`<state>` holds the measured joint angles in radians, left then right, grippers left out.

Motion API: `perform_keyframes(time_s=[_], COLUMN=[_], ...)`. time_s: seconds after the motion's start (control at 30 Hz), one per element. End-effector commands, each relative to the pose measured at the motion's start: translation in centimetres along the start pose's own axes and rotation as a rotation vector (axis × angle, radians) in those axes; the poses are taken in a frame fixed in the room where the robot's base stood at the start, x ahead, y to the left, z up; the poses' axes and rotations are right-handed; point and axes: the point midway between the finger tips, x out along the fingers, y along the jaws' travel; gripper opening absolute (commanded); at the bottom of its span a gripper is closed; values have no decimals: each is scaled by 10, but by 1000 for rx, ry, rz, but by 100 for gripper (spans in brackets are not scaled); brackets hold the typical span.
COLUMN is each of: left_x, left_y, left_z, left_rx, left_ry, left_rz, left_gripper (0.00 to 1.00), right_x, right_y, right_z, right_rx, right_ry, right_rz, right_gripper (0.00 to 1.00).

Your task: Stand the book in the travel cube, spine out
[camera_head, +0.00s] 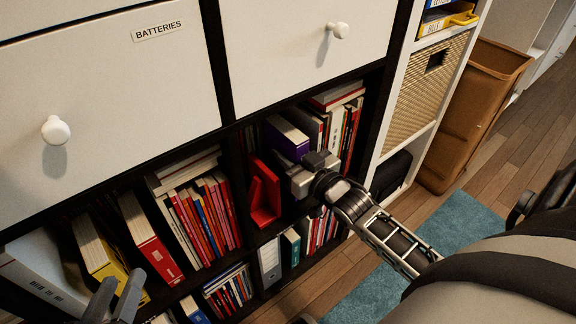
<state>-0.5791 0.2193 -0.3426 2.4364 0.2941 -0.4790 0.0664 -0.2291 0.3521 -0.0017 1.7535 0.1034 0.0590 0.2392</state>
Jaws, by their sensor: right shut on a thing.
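A dark purple book (287,138) stands upright in a cube of the dark shelf (240,150), its purple spine facing out and pale page edges on top. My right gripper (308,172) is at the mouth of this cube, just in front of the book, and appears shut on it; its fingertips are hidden. A red bookend (263,194) stands to the left of the book, and several other books (338,120) stand to its right. My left gripper (116,296) is at the bottom left, its two grey fingers apart and empty, in front of the lower left books.
White drawers (110,85) with round knobs, one labelled BATTERIES, lie above the cubes. Neighbouring cubes hold red books (205,212) and binders (150,240). A white shelf unit with a wicker basket (425,90) and a brown bin (470,120) stand to the right.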

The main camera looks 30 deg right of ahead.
Motion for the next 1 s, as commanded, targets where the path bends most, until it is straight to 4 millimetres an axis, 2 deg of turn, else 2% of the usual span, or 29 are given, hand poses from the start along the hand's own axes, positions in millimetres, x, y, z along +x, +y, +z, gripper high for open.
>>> perform_keyframes(time_s=[0.03, 0.17, 0.6, 0.63, 0.7, 1.0], left_x=[2, 3, 2, 2, 2, 2], left_y=[3, 6, 8, 9, 9, 9], left_z=[-3, -6, -9, -9, -9, -10], left_rx=[-28, -71, -97, -97, -96, -94], left_ry=[35, 66, 76, 76, 76, 76], left_rz=[19, 47, 63, 63, 62, 61], left_gripper=[36, 36, 36, 36, 36, 36], right_x=[0, 1, 4, 4, 4, 4], right_y=[0, 0, 0, 0, 0, 0], right_z=[14, 30, 34, 35, 35, 32], right_rx=[0, -1, 0, 0, 0, 1], right_ry=[4, 7, 5, 0, 0, 1], right_rz=[0, -1, -1, -1, -1, -1], right_gripper=[0, 0, 0, 39, 52, 52])
